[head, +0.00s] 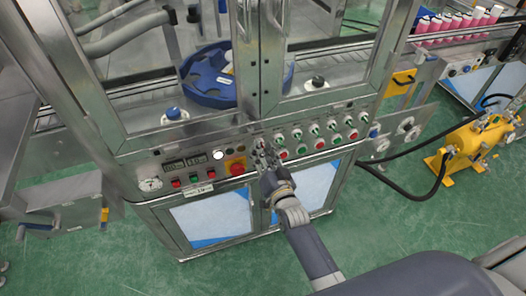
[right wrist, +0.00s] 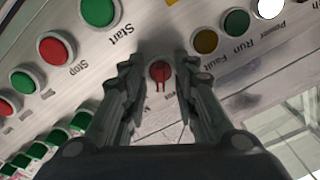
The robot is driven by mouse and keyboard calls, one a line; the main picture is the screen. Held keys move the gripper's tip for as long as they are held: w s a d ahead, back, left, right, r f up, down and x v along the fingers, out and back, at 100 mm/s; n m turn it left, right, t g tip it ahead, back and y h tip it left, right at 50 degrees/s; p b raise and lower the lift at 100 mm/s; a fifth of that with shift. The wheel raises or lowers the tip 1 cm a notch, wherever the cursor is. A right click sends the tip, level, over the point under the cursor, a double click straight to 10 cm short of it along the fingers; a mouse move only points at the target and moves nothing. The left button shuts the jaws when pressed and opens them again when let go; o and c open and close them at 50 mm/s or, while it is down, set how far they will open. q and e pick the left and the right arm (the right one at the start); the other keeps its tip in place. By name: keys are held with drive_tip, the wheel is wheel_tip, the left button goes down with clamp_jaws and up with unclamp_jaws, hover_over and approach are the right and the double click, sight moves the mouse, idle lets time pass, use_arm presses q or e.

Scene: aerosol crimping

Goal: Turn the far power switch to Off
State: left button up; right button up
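A small red rotary switch (right wrist: 159,72) sits on the pale panel in the right wrist view. Its label is mostly covered by a finger. My right gripper (right wrist: 160,80) is open, with one finger on each side of the switch and a gap seen on both sides. In the head view my right gripper (head: 265,156) is at the machine's front control panel (head: 207,176), near its middle, and hides the switch there. Whether the fingertips touch the panel cannot be told. My left gripper is not in view.
In the wrist view, a green Start button (right wrist: 99,11) and red Stop button (right wrist: 55,49) lie left; Run and Fault lamps lie right. In the head view, a red emergency button (head: 237,167) is left of the gripper; several green and red controls (head: 319,144) lie right.

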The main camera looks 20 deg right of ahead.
clamp_jaws()
drive_tip(key=shift+n, duration=0.4)
drive_tip(key=n+p, duration=0.1)
drive_tip(key=n, duration=1)
idle(0.8)
unclamp_jaws()
